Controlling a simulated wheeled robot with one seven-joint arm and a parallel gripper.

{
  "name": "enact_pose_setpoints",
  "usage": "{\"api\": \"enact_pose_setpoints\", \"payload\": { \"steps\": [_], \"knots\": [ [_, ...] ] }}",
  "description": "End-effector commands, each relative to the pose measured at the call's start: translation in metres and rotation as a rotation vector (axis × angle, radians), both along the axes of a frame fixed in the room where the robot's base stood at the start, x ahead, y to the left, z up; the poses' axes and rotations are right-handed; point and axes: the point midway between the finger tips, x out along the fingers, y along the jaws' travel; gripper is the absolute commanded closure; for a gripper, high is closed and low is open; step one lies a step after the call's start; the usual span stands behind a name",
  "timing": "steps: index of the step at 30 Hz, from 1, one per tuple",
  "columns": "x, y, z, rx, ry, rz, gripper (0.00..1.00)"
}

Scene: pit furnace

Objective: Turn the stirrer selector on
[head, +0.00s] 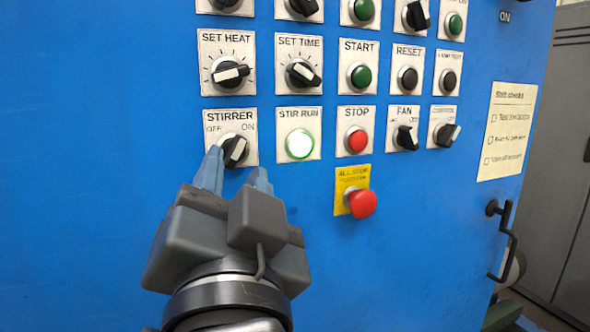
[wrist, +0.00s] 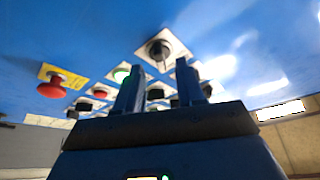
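The stirrer selector (head: 235,150) is a black knob on a white plate marked STIRRER, OFF at left and ON at right. Its pale mark leans up and to the right, toward ON. The stir run lamp (head: 300,146) beside it glows bright whitish green. My gripper (head: 238,166) is open just below the knob, with its left fingertip near the plate's lower left. In the wrist view the knob (wrist: 159,50) shows beyond the gap between the open fingers (wrist: 161,68). The fingers look clear of it, though the exact distance is hard to tell.
The red stop button (head: 357,140) sits right of the lamp. A red mushroom button (head: 362,204) on a yellow plate sticks out lower right. Set heat (head: 228,72) and set time (head: 301,73) knobs are above. The blue panel at left is bare.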

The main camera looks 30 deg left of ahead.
Motion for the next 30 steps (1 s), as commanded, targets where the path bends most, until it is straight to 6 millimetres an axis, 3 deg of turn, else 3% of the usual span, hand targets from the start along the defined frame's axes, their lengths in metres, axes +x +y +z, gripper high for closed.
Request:
{"api": "enact_pose_setpoints", "payload": {
  "steps": [9, 23, 26, 30],
  "knots": [
    [-0.034, -0.026, -0.017, 0.001, 0.001, 0.0, 0.62],
    [-0.037, -0.031, -0.021, -0.006, 0.001, -0.003, 0.62],
    [-0.032, -0.041, -0.037, -0.037, 0.001, -0.021, 0.62],
    [-0.02, -0.074, -0.084, -0.126, 0.003, -0.072, 0.62]
  ]
}}
